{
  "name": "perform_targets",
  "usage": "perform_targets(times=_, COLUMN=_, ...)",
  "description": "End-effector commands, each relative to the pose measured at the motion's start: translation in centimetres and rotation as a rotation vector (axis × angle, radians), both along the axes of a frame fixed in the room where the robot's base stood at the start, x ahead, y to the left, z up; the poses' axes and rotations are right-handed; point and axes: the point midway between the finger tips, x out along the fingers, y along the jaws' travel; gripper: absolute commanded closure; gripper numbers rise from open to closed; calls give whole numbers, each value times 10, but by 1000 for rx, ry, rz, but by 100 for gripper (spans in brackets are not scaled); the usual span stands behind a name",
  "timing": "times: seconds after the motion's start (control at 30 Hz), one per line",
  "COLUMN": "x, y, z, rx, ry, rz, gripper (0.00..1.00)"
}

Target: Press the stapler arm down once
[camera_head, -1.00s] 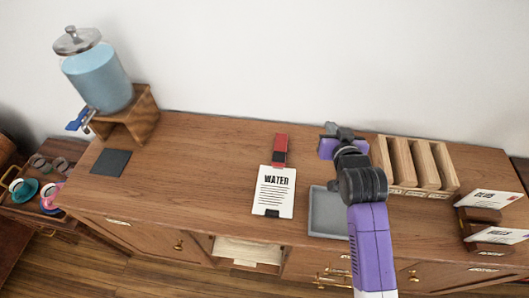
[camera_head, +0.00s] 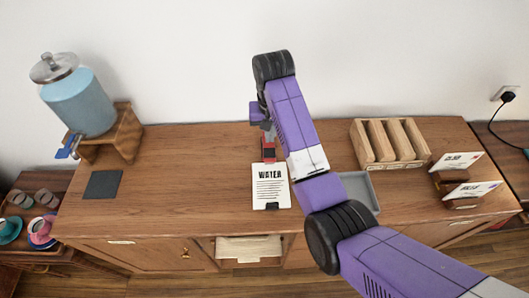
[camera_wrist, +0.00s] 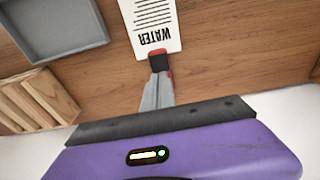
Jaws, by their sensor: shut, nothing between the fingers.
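The red and black stapler (camera_head: 268,154) lies on the wooden cabinet top, its near end at the top edge of the white WATER sheet (camera_head: 270,190). My gripper (camera_head: 268,136) is shut and empty, pointing down at the stapler's far part. In the wrist view the grey fingers (camera_wrist: 157,88) are closed together and cover much of the stapler. Its black end (camera_wrist: 158,61) and a strip of red show past the fingertips. I cannot tell whether the fingertips touch the stapler.
A grey tray (camera_head: 372,190) and a wooden slotted rack (camera_head: 365,143) stand to the right, with letter holders (camera_head: 452,182) beyond. A water dispenser (camera_head: 80,102) on a wooden stand and a dark mat (camera_head: 103,184) are at the left. The cabinet top between mat and sheet is clear.

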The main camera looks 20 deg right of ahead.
Motion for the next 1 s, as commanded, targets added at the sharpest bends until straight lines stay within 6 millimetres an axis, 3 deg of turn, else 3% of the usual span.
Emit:
perform_targets(times=0.53, x=-3, y=0, z=-7, rx=1, ry=13, rz=-8, gripper=100)
perform_targets(times=1.0, x=1, y=-2, z=-58, rx=1, ry=14, rz=-8, gripper=100)
